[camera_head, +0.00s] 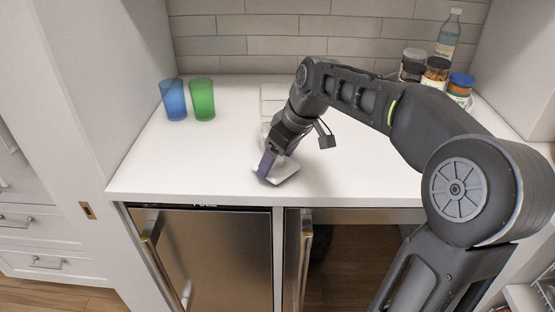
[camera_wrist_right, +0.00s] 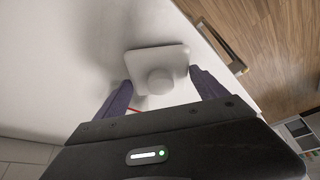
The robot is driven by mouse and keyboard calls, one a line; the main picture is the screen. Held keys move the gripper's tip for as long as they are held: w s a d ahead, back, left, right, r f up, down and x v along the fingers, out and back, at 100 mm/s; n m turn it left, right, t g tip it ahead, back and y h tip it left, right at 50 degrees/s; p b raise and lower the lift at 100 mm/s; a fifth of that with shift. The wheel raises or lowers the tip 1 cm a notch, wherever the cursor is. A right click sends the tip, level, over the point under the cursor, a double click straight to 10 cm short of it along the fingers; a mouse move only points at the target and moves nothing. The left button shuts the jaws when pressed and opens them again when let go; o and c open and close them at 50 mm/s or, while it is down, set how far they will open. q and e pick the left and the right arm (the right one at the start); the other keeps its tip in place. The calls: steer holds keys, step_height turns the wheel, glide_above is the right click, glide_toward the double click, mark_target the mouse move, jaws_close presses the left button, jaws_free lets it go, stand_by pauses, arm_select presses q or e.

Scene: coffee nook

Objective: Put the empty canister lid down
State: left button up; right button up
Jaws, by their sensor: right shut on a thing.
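The canister lid (camera_head: 286,172) is a pale, squarish plate at the front of the white counter. In the right wrist view the lid (camera_wrist_right: 150,60) shows a round knob in its middle, between my two purple fingers. My right gripper (camera_head: 267,166) reaches down and is shut on the lid. The lid is at or just above the counter; I cannot tell whether it touches. A pale, clear canister (camera_head: 270,97) stands behind my right arm, partly hidden by it. My left gripper is not in view.
A blue cup (camera_head: 173,99) and a green cup (camera_head: 202,98) stand at the back left. Several jars, one with a blue lid (camera_head: 461,84), and a bottle (camera_head: 448,36) stand at the back right. The counter's front edge is close to the lid. The left front counter is clear.

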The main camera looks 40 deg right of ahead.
steer(key=shift+f, duration=0.2)
steer(key=shift+f, duration=0.2)
steer(key=o, duration=1.4)
steer(key=shift+r, duration=0.1)
steer(key=shift+r, duration=0.25)
steer(key=v, duration=1.2)
steer(key=shift+p, duration=0.35)
steer(key=shift+s+f, duration=0.1)
steer(key=shift+f, duration=0.05)
